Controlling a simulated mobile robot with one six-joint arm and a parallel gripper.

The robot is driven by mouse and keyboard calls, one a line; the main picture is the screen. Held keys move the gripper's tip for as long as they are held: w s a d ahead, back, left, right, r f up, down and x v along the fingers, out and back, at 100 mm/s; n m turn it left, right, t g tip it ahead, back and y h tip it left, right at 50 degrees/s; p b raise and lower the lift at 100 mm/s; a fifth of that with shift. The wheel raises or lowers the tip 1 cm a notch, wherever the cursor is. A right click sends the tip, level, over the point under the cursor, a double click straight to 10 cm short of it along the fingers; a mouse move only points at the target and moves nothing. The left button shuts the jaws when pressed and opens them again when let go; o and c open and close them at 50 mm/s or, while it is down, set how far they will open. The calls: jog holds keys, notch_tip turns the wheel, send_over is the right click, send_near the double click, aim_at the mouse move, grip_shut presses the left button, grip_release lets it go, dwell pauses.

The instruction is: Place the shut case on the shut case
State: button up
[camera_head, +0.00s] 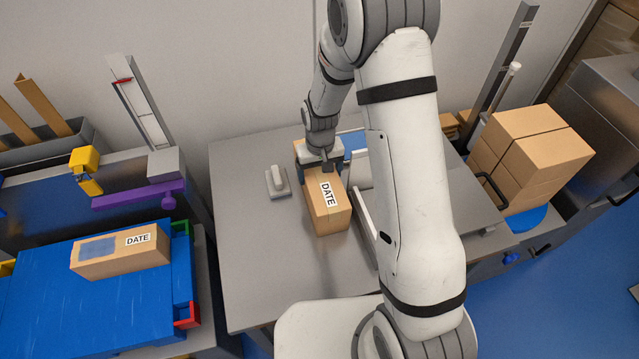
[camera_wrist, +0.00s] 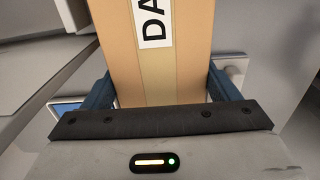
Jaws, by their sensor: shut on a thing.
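A shut brown case (camera_head: 328,207) with a white DATE label is at the grey table, below my gripper (camera_head: 322,165). My gripper is shut on this case, with a blue finger on each side of it in the wrist view (camera_wrist: 160,95). I cannot tell whether the case touches the table. A second shut brown case (camera_head: 110,254), also labelled DATE, lies on a blue platform (camera_head: 90,310) at the left. My gripper is well to the right of that second case.
A small grey-white block (camera_head: 277,182) lies on the grey table (camera_head: 250,240) left of the held case. Stacked brown boxes (camera_head: 535,145) stand at the right. A purple bar (camera_head: 135,196) and a yellow piece (camera_head: 86,165) are behind the blue platform. Red and green corner pieces edge the platform.

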jog(key=c, duration=1.4)
jog(key=shift+w, duration=0.1)
jog(key=shift+r, duration=0.1)
